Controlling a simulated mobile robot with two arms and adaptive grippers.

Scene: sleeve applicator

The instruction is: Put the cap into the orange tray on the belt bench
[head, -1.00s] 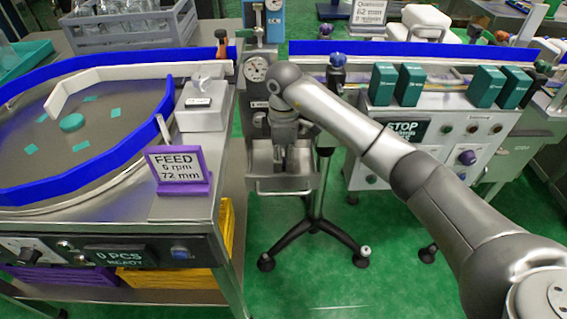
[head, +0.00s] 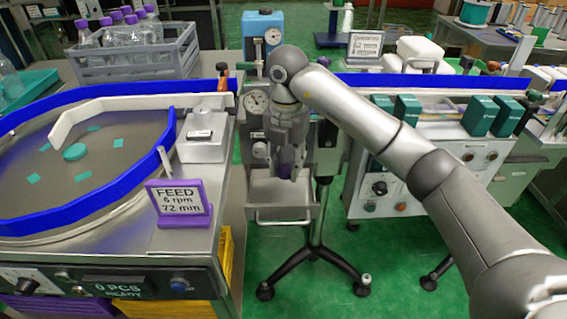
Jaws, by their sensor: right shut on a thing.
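My right gripper (head: 287,172) points down in front of the gauge stand, over its metal tray (head: 262,190). It is shut on a small purple piece, which looks like the cap (head: 284,170); the fingers hide much of it. I cannot make out an orange tray on the belt bench (head: 430,168) at the right; my right arm crosses in front of part of that bench. My left gripper is not in view.
The feed table (head: 110,215) with blue rails and a purple-based FEED sign (head: 180,204) stands at the left. A grey crate (head: 135,65) of purple-capped bottles is behind it. Several green blocks (head: 492,117) stand along the belt bench. Green floor shows between the benches.

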